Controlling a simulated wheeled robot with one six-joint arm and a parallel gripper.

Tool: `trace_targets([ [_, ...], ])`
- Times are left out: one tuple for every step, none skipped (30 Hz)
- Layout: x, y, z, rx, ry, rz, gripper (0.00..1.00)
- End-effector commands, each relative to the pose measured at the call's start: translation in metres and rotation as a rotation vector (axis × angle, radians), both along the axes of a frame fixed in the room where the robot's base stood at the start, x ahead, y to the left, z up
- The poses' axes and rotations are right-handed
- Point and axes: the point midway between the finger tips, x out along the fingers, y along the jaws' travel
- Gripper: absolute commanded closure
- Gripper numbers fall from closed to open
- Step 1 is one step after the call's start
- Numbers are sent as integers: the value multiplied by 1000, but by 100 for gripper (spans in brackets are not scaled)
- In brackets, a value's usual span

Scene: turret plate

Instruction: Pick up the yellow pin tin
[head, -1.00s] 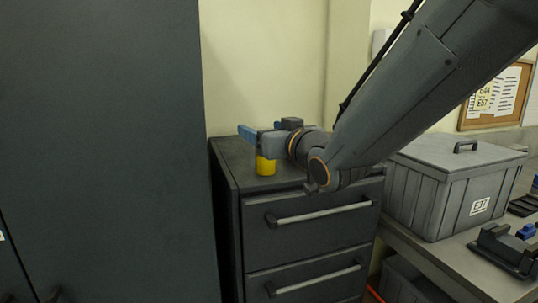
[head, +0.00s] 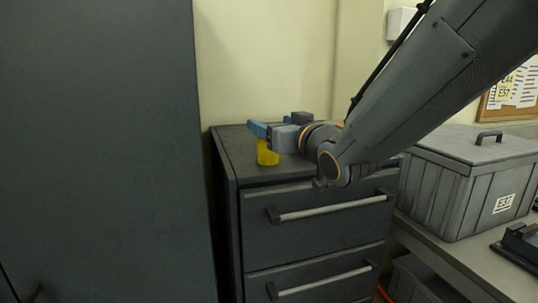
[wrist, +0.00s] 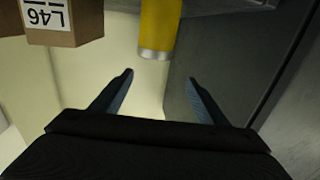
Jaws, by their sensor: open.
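The yellow pin tin (head: 267,156) stands on top of the dark drawer cabinet (head: 234,150). My gripper (head: 258,130) hangs over that top and hides the tin's upper part in the head view. In the wrist view the tin (wrist: 158,25) is a yellow cylinder with a grey metallic end, cut off by the top edge. The blue fingers of my gripper (wrist: 160,85) are spread apart with nothing between them. The tin lies past the fingertips, roughly in line with the gap, and looks apart from both fingers.
A brown box (wrist: 60,22) labelled L46, upside down in the wrist view, is left of the tin. A tall dark cabinet (head: 100,150) stands left of the drawers. A grey lidded crate (head: 465,190) stands on a bench at right. The drawer handles (head: 333,208) stick out in front.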

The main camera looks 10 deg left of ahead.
Motion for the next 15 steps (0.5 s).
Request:
trace_targets([
  [3,0,-11,0,0,0,32],
  [4,0,-15,0,0,0,32],
  [6,0,-20,0,0,0,32],
  [6,0,-24,0,0,1,32],
  [8,0,-30,0,0,1,32],
  [10,0,-36,0,0,1,32],
  [11,0,-40,0,0,1,32],
  [12,0,-44,0,0,1,32],
  [13,0,-49,0,0,1,32],
  [14,1,-52,0,0,1,32],
  [15,0,-54,0,0,1,32],
  [15,0,-56,0,0,1,32],
  [16,0,-57,0,0,1,32],
  [16,1,-58,0,0,1,32],
  [17,1,-59,0,0,1,32],
])
